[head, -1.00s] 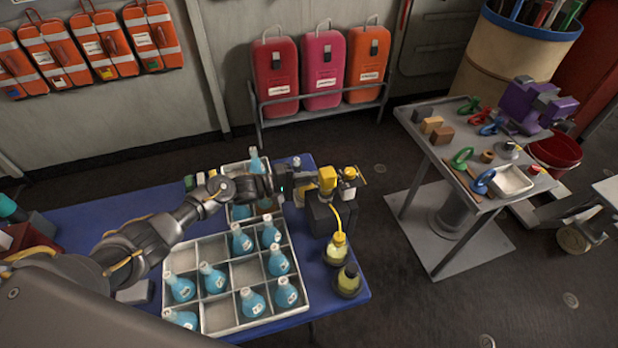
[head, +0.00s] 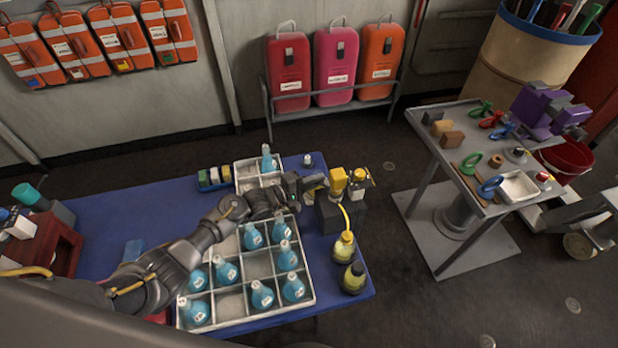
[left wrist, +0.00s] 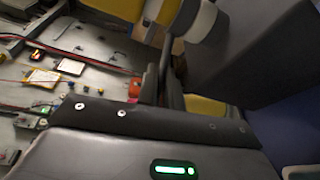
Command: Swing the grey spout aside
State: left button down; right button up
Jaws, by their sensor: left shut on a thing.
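The dispenser is a dark box (head: 341,217) with a yellow block (head: 338,180) on top and a yellow tube (head: 345,215) curving down to a flask (head: 344,246). My left gripper (head: 318,186) is at the left side of the yellow block, shut on what looks like the grey spout. The jaws hide most of the spout, so I cannot tell its exact angle. In the left wrist view, a pale grey cylinder with yellow parts (left wrist: 197,20) shows at the top, beside a large dark shape. My right gripper is not in view.
A divided tray (head: 230,318) with several blue flasks stands below my left arm. A grey cart (head: 475,150) with tools stands to the right, across a floor gap.

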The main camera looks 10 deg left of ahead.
pick_arm(q)
jog(key=c, duration=1.5)
grip_release()
jog(key=shift+c, duration=0.2)
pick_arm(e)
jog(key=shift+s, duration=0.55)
